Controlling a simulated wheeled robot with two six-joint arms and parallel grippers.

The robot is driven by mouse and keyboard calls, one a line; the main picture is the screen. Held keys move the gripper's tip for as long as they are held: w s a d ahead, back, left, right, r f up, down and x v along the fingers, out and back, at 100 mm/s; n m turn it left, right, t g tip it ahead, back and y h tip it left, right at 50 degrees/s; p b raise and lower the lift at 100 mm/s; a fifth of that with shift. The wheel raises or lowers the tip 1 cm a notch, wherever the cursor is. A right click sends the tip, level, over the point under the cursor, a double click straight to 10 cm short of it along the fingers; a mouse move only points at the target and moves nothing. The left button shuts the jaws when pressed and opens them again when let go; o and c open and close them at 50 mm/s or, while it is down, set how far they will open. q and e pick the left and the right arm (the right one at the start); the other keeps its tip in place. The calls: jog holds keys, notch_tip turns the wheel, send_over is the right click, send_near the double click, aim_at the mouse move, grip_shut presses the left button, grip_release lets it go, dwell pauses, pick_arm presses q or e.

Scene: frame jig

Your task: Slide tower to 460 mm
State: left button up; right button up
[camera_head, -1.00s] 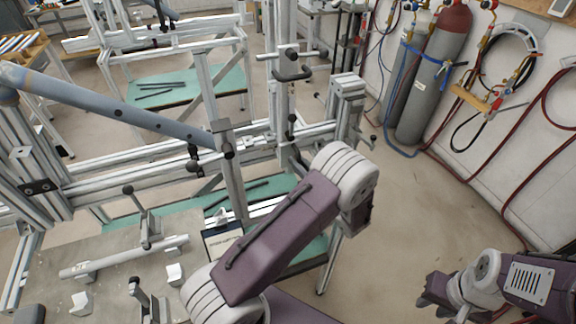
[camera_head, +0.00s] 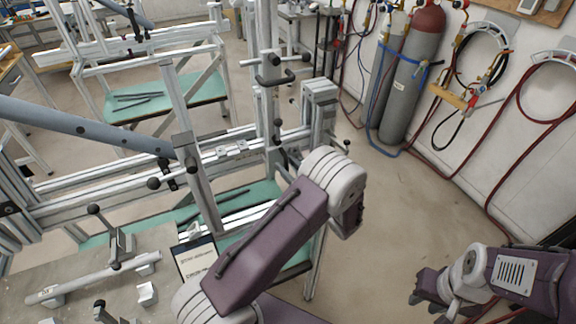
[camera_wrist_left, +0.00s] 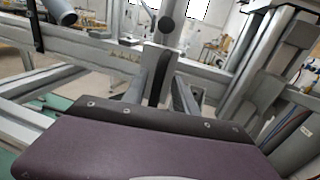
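An upright aluminium tower (camera_head: 266,110) with black clamp levers stands at the far right part of the frame jig. A nearer upright (camera_head: 197,180) meets a blue-grey tube (camera_head: 85,128). Both meet the horizontal aluminium rails (camera_head: 110,187); I cannot tell which upright the task means, and no scale is readable. The left wrist view shows a purple body in the foreground and jig rails behind. My right gripper (camera_head: 428,288) is at the lower right, away from the jig; its finger opening is unclear.
A clipboard sheet (camera_head: 195,258) is beside the grey plate (camera_head: 75,270), which carries clamps and a short tube. Gas cylinders (camera_head: 405,85) and hoses line the right wall. A green-shelved frame (camera_head: 150,95) stands behind. Floor (camera_head: 390,220) right of the jig is clear.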

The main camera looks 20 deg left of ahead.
pick_arm(q)
jog(key=b+v, duration=0.1)
jog(key=v, duration=0.7)
jog(key=shift+d, duration=0.45)
